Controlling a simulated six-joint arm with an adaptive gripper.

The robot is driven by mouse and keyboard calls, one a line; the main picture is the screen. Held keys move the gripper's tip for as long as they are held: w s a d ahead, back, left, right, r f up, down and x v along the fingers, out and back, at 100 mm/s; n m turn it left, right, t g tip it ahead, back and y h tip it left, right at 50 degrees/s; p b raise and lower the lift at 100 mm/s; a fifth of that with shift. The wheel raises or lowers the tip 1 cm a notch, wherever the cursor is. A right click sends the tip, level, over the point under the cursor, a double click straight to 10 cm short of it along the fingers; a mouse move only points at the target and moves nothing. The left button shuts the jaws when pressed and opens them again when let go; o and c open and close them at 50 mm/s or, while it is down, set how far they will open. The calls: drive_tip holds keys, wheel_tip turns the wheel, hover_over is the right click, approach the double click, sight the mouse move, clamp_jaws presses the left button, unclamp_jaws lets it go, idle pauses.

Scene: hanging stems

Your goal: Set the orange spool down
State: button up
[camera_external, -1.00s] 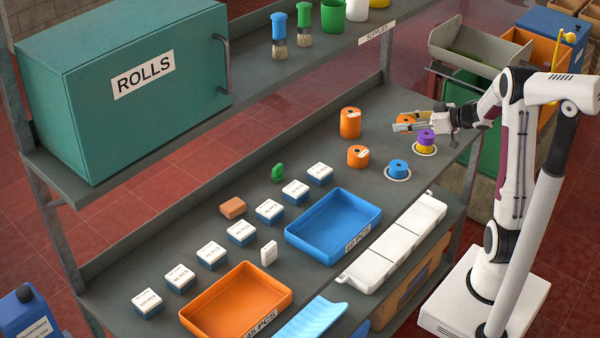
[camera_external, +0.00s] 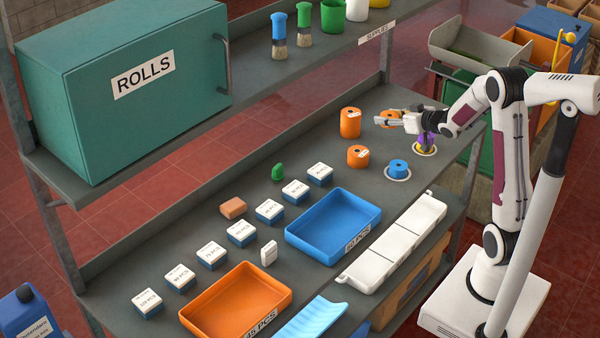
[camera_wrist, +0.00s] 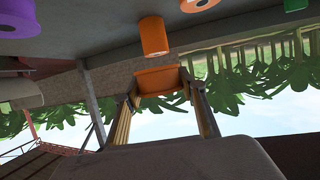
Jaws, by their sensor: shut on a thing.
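My gripper (camera_external: 384,118) is shut on an orange spool (camera_external: 391,112) near the far right end of the grey bench. The spool shows between the two fingers in the wrist view (camera_wrist: 160,80), which sees the scene upside down. In the external view the fingers and wrist hide part of it, and I cannot tell its exact height over the bench. A purple spool (camera_external: 427,139) sits on a yellow one inside a white ring (camera_external: 434,152), close below and right of my gripper. A blue spool (camera_external: 398,166) sits in another white ring (camera_external: 387,175).
A tall orange roll (camera_external: 350,122) stands just left of my gripper, and a shorter one (camera_external: 358,156) stands nearer. A blue tray (camera_external: 300,240), an orange tray (camera_external: 190,320) and several small labelled boxes lie farther left. A shelf (camera_external: 262,56) runs above the bench's back.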

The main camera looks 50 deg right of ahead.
drive_tip(key=w+a+f+n+y, duration=0.1)
drive_tip(key=a, duration=1.2)
drive_tip(key=w+a+f+y, duration=0.1)
drive_tip(key=w+a+f, duration=0.1)
drive_tip(key=a, duration=1.1)
drive_tip(key=shift+w+a+n, duration=0.15)
drive_tip(key=shift+w+n, duration=0.05)
drive_tip(key=shift+n, duration=0.2)
drive_tip(key=w+d, duration=0.1)
drive_tip(key=w+d+f, duration=0.1)
drive_tip(key=w, duration=0.1)
drive_tip(key=w+d, duration=0.1)
drive_tip(key=shift+w+d+f, duration=0.4)
drive_tip(key=w+d+r+n+y, duration=0.1)
drive_tip(key=w+r+n+y, duration=0.1)
drive_tip(key=w, duration=0.9)
drive_tip(key=shift+w+r+y, duration=0.2)
drive_tip(key=shift+w+y, duration=0.05)
drive_tip(key=shift+y, duration=0.05)
drive_tip(key=shift+f, duration=0.1)
